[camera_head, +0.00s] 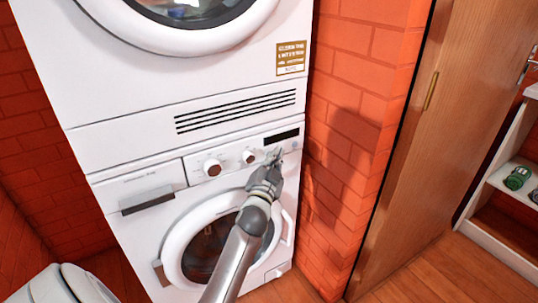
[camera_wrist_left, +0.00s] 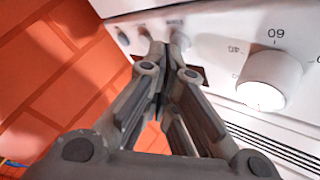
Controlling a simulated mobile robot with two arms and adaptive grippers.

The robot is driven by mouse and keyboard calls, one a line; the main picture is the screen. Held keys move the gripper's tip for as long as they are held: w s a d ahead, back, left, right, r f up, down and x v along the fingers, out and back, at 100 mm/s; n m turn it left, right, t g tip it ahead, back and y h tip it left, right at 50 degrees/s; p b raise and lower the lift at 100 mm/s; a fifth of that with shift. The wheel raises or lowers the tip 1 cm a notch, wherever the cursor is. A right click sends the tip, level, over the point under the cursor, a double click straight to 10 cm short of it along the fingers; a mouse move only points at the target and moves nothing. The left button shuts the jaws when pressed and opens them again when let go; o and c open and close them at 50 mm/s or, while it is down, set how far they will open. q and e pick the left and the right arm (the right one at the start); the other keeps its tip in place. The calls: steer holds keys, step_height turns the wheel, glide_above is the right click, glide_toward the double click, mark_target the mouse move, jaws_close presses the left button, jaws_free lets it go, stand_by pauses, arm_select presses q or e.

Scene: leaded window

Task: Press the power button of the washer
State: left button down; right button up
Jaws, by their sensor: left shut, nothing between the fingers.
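The white washer (camera_head: 135,185) is the lower of two stacked machines. Its control panel has two round knobs, one at left (camera_head: 213,167) and one at right (camera_head: 249,157), and a dark display (camera_head: 281,136). My left gripper (camera_head: 276,156) is shut and empty, with its tips at the panel just below the display. In the left wrist view, the shut fingertips (camera_wrist_left: 163,50) overlap the panel near a row of small round buttons (camera_wrist_left: 122,38). A large knob (camera_wrist_left: 268,82) is right of them. I cannot tell which button is power or whether the tips touch one. My right gripper is not in view.
The washer's round door (camera_head: 180,244) is below the panel, behind my left arm. The upper machine (camera_head: 110,85) stands directly on top. A brick wall (camera_head: 345,130) is close on the right, then a wooden door (camera_head: 430,150) and a white shelf (camera_head: 490,210).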

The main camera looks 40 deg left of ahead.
arm_select(q)
steer(key=shift+a, duration=0.15)
stand_by(0.3)
steer(key=s+d, duration=0.2)
steer(key=d, duration=0.4)
steer(key=shift+s+d, duration=0.35)
stand_by(0.3)
